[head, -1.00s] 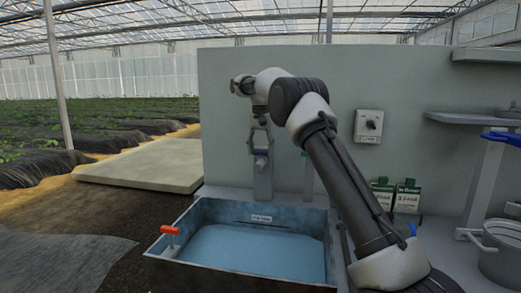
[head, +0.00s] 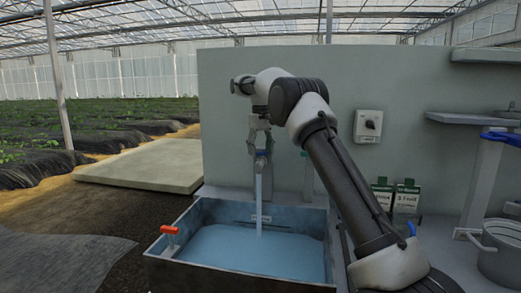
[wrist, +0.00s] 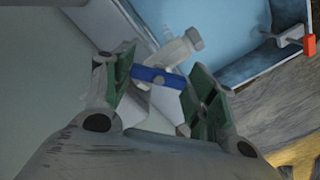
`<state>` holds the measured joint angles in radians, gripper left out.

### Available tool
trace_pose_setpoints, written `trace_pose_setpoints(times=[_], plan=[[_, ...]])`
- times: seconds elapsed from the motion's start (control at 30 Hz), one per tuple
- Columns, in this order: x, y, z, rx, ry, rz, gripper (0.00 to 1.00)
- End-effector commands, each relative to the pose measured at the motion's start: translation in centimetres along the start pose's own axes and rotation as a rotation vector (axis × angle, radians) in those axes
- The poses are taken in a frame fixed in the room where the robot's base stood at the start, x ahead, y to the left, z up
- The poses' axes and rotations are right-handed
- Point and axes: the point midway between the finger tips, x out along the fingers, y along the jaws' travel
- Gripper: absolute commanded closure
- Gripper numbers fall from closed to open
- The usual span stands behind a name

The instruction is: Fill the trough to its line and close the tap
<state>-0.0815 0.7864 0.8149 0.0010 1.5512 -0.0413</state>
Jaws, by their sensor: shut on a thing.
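The trough (head: 180,271) is an open grey metal box at the foot of the wall, with blue water (head: 225,252) in it. A small pale label (head: 266,218) is on its inner back wall, and the water surface lies a little below it. The tap has a blue handle (wrist: 155,77) and a pale body (wrist: 182,48) in the wrist view. A water stream (head: 259,198) falls from the tap into the trough. My gripper (head: 259,146) points down at the tap, its green-padded fingers (wrist: 155,82) shut on the blue handle.
An orange-handled fitting (head: 170,231) is at the trough's left edge. A switch box (head: 368,126) is on the wall. Green packets (head: 407,197) stand right of my arm, and a grey pot (head: 500,250) is at far right. A pale slab (head: 145,165) lies on the left.

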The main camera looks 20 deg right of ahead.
Motion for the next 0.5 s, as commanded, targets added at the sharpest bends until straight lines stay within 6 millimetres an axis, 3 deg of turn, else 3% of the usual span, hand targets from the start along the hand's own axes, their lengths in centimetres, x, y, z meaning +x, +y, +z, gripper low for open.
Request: trace_pose_setpoints(times=[0.5], plan=[[-0.44,-0.03,-0.51,-0.062,0.023,0.004,0.67]])
